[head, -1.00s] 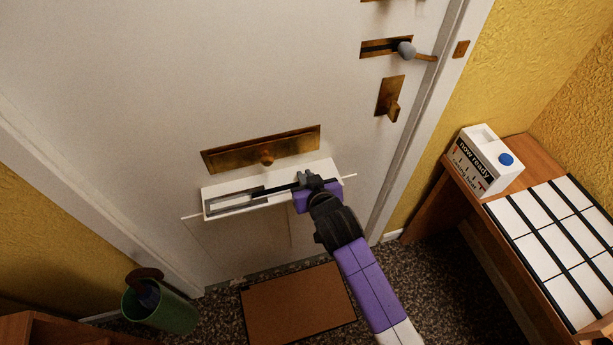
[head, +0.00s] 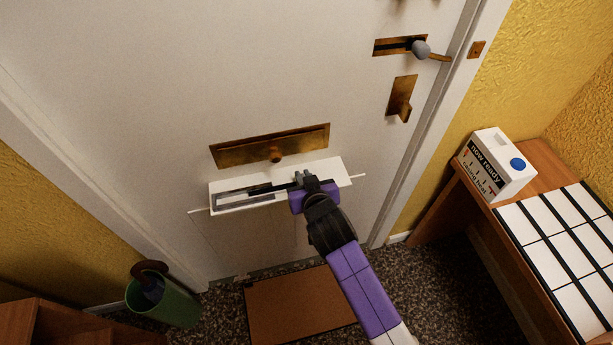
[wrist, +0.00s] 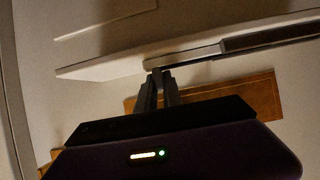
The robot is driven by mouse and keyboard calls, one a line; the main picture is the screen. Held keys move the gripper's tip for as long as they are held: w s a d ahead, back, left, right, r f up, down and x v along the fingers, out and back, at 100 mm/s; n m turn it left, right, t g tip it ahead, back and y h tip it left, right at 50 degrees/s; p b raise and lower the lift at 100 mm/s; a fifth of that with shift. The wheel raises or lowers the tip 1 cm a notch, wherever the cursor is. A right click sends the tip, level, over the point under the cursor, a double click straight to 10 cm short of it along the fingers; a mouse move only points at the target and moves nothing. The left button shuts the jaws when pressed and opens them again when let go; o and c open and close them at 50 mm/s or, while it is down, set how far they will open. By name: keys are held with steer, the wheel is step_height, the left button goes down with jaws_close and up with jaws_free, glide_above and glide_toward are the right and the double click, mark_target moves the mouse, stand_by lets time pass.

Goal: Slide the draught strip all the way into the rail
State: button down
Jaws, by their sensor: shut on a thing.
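In the wrist view the view is turned round: my fingertips (wrist: 159,76) meet the strip (wrist: 190,55), and the dark rail (wrist: 270,37) lies to the right. My fingers hide the strip's held end. How deep the strip sits is hard to tell.
A lever (head: 421,50) and brass latch (head: 402,98) are higher right. A green bin (head: 165,303), brown mat (head: 300,305) and wooden bench (head: 545,157) with a white box (head: 497,165) stand around.

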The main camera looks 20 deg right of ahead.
steer(key=shift+a+b, duration=0.3)
steer(key=shift+a, duration=0.75)
steer(key=c, duration=1.4)
jaws_free()
steer(key=v, duration=0.8)
